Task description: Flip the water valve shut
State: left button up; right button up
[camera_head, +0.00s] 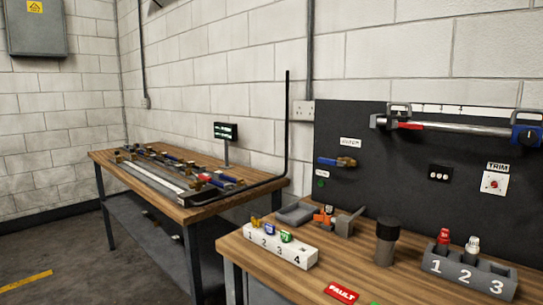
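A small valve with a blue lever (329,161) and a brass body (347,162) is mounted on the dark panel (400,190) on the wall. Its lever lies roughly horizontal, pointing left. A small white label (350,142) above it is too blurred to read surely. A green indicator (320,183) shows below the valve. Neither of my grippers is in view, and nothing touches the valve.
The right wooden bench (270,265) holds a white numbered block (280,248), a dark cylinder (387,242), a grey numbered holder (470,270) and a red FAULT plate (341,292). A left bench (200,210) carries a rail with several valve-like fittings.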

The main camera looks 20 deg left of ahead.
aim_at(321, 161)
jog(key=i+j+u, duration=0.3)
jog(key=j, duration=0.25)
jog(key=i+j+u, duration=0.3)
jog(key=i+j, duration=0.15)
